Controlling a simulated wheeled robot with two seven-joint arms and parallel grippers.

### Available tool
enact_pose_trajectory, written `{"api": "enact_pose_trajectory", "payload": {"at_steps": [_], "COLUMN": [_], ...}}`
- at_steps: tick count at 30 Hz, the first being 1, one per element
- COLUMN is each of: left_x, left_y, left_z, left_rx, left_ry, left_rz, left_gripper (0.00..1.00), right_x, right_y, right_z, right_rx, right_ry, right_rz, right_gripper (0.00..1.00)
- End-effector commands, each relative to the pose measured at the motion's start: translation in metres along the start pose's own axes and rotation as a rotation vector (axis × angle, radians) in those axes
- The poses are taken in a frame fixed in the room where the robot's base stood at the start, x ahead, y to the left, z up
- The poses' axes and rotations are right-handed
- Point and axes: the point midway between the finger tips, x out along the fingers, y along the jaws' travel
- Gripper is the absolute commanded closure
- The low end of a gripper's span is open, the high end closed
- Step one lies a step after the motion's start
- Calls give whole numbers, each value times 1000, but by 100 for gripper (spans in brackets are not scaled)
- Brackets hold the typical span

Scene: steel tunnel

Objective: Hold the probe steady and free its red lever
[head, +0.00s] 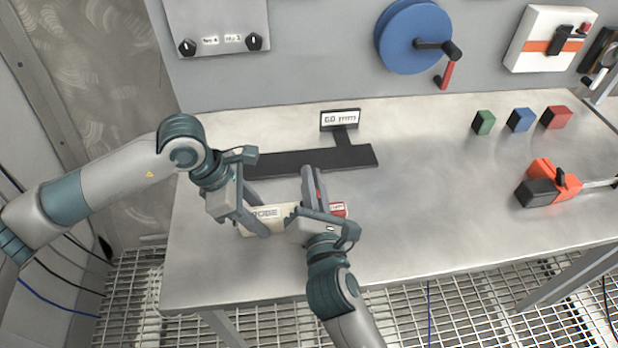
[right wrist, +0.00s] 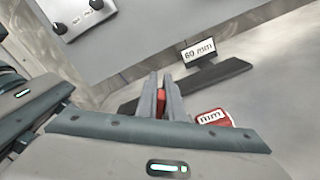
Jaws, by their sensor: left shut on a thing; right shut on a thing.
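The probe (head: 264,213) is a cream box marked "ROBE", the rest of the word covered, on the steel table. My left gripper (head: 256,212) is shut on its left part. My right gripper (head: 310,178) is shut on the red lever (head: 318,188), which shows as a red strip between the fingers in the right wrist view (right wrist: 161,102). A red block with a white label (head: 338,209) sits at the probe's right end; in the right wrist view its label (right wrist: 211,117) ends in "mm". My right gripper hides the probe's middle.
Behind the probe lies a dark T-shaped bar (head: 330,159) with a "60 mm" sign (head: 340,119). Green (head: 484,123), blue (head: 520,120) and red (head: 556,117) blocks and an orange-black tool (head: 549,186) stand to the right. The table's middle right is clear.

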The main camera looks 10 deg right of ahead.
Motion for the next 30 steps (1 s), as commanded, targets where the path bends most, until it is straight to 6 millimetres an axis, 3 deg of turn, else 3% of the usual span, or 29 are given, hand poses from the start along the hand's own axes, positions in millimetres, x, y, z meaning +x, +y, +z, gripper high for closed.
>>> {"api": "enact_pose_trajectory", "payload": {"at_steps": [16, 18, 19, 30], "left_x": [0, 0, 0, 0], "left_y": [1, 1, 1, 0], "left_z": [0, 0, 0, 0], "left_rx": [-1, -1, -1, 0], "left_ry": [0, 0, 0, 0], "left_rz": [1, 1, 1, 1], "left_gripper": [89, 89, 89, 89], "right_x": [0, 0, 0, -2], "right_y": [-2, -2, -2, -2], "right_z": [0, 0, 0, 0], "right_rx": [34, 34, 34, 33], "right_ry": [0, 0, 0, 0], "right_rz": [-1, -1, -1, 0], "right_gripper": [100, 76, 73, 73]}}
